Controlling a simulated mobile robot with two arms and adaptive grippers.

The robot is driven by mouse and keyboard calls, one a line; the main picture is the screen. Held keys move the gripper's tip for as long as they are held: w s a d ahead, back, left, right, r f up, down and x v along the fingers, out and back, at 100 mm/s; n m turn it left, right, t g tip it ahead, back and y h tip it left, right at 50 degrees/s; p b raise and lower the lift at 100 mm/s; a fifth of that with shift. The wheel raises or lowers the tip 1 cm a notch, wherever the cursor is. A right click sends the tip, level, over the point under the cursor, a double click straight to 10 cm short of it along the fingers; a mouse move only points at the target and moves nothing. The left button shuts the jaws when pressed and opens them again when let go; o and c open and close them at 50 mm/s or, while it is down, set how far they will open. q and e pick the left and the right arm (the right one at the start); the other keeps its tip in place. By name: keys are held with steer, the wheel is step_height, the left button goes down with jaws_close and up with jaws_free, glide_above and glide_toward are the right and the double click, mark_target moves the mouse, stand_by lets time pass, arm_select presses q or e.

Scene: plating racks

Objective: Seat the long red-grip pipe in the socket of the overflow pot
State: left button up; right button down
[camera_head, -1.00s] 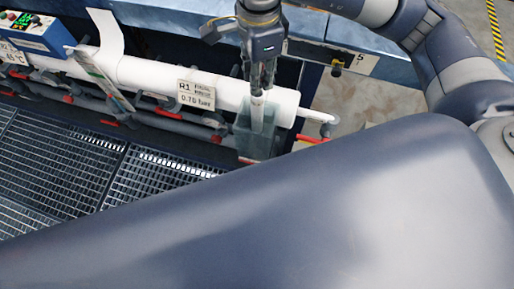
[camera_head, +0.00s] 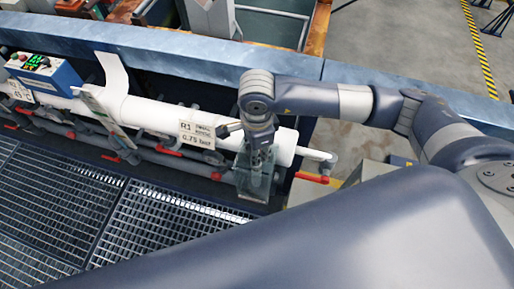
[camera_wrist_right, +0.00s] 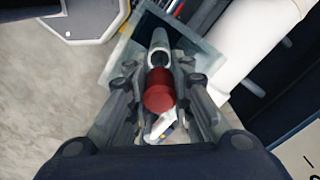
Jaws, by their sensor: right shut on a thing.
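The overflow pot (camera_head: 259,190) is a clear, greenish open box at the right end of the white pipe run. In the right wrist view its pale rim (camera_wrist_right: 122,52) surrounds the far side of the fingers. My right gripper (camera_head: 259,160) points down at the pot's mouth. In the right wrist view this gripper (camera_wrist_right: 160,95) is shut on the red-grip pipe (camera_wrist_right: 159,92). A grey-white round tube end shows just past the red grip, inside the pot's outline. The socket and the pipe's lower end are hidden, so I cannot tell how deep the pipe sits. My left gripper is not in view.
A thick white pipe (camera_head: 160,108) with an R1 label (camera_head: 197,134) runs left of the pot. Red-handled valves (camera_head: 312,177) sit close by. Metal grating (camera_head: 150,220) lies in front. A blue rail (camera_head: 200,47) runs behind.

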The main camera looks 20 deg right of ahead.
steer(key=shift+f+b, duration=0.2)
steer(key=shift+b, duration=0.15)
steer(key=c, duration=1.7)
jaws_free()
steer(key=shift+r, duration=0.1)
steer(key=shift+r+p, duration=0.25)
steer(key=shift+p, duration=0.15)
step_height(320, 180, up, 10)
steer(key=shift+r+b, duration=0.25)
steer(key=shift+b, duration=1)
steer(key=shift+r, duration=0.65)
